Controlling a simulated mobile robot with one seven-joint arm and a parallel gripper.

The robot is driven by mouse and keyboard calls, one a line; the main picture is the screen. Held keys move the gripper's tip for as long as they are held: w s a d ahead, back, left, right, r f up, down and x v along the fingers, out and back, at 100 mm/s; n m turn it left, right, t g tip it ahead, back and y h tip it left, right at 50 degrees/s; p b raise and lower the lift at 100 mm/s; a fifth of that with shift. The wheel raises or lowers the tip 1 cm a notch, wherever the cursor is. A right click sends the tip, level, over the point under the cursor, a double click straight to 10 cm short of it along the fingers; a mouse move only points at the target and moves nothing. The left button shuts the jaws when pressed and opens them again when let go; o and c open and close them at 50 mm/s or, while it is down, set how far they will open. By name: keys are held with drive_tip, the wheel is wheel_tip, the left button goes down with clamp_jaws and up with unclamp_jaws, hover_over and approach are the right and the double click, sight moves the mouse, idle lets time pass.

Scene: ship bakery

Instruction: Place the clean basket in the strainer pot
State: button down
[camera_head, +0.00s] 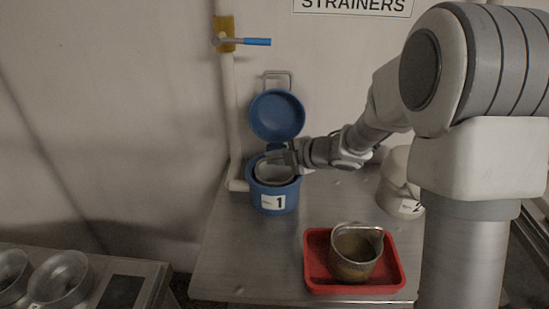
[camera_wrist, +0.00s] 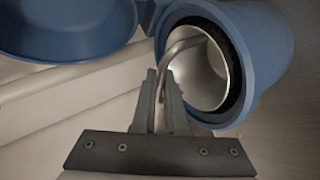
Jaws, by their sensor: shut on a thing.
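The blue strainer pot (camera_head: 273,204), labelled 1, stands at the back of the metal table with its round lid (camera_head: 277,115) open and upright behind it. A shiny metal basket (camera_head: 274,173) sits in the pot's mouth. In the wrist view the basket (camera_wrist: 213,85) is inside the dark ring of the pot (camera_wrist: 262,50), and its bent handle (camera_wrist: 178,52) runs to my fingers. My gripper (camera_wrist: 160,97) is shut on that handle at the pot's edge. It shows at the pot's top in the head view (camera_head: 290,158). How deep the basket sits is hidden.
A red tray (camera_head: 315,281) at the table's front holds a brownish, dirty-looking basket (camera_head: 353,258). A pale pot labelled 2 (camera_head: 401,198) stands at right, partly behind my arm. A pipe with a blue-handled valve (camera_head: 256,42) runs up the wall. Bare table (camera_head: 245,255) lies left of the tray.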

drive_tip(key=c, duration=1)
unclamp_jaws()
drive_tip(key=shift+f, duration=0.1)
drive_tip(key=shift+o, duration=0.2)
